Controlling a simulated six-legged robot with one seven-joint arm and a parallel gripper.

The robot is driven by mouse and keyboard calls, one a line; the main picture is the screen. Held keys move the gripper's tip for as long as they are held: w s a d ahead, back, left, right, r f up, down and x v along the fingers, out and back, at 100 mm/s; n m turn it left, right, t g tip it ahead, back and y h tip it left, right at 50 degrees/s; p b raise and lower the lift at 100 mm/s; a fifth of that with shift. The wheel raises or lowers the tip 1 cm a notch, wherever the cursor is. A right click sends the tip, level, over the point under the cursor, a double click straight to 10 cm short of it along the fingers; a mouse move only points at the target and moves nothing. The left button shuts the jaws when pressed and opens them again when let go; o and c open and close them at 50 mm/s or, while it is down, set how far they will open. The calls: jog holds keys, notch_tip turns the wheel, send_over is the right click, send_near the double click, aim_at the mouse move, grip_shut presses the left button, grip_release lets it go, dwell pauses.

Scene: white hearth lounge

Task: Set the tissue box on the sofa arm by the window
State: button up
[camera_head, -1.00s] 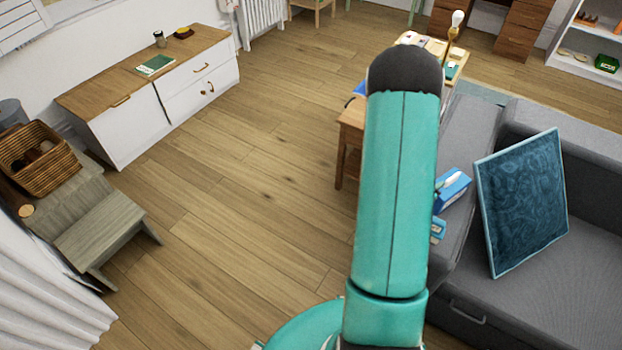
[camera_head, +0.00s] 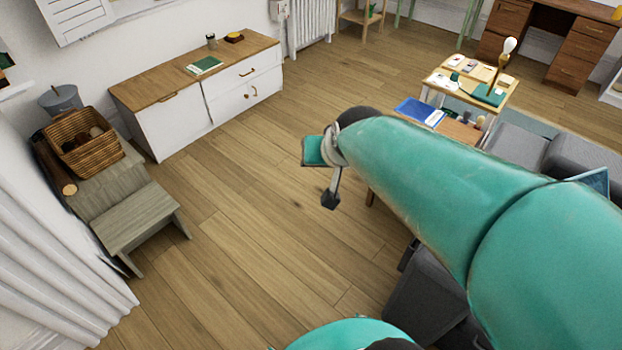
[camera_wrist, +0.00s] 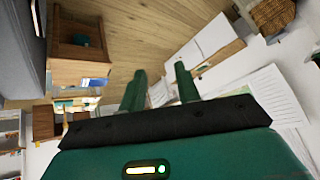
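My gripper (camera_wrist: 160,72) is open in the wrist view, with two green fingers apart and nothing between them. In the head view, part of my gripper (camera_head: 325,168) shows past the end of my teal arm, above the wooden floor. No tissue box can be made out in either current view. The grey sofa (camera_head: 518,145) is at the right of the head view, and a grey arm-like part of it (camera_head: 425,298) shows below my arm. My arm hides most of the sofa.
A white cabinet with a wooden top (camera_head: 180,105) stands along the left wall. A grey step stool (camera_head: 138,220) with a wicker basket (camera_head: 85,140) stands by the white curtain (camera_head: 55,235). A low table (camera_head: 455,85) is beyond my arm. The middle floor is open.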

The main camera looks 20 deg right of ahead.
jog(key=s+a+r+n+g, duration=0.1)
jog(key=s+a, duration=0.1)
jog(key=s, duration=0.3)
jog(key=s+a+r+n+g, duration=0.1)
jog(key=s+a+r+n, duration=0.1)
jog(key=s, duration=0.4)
jog(key=shift+s+a+r+n, duration=0.15)
jog(key=shift+a+n, duration=0.15)
jog(key=shift+a, duration=0.45)
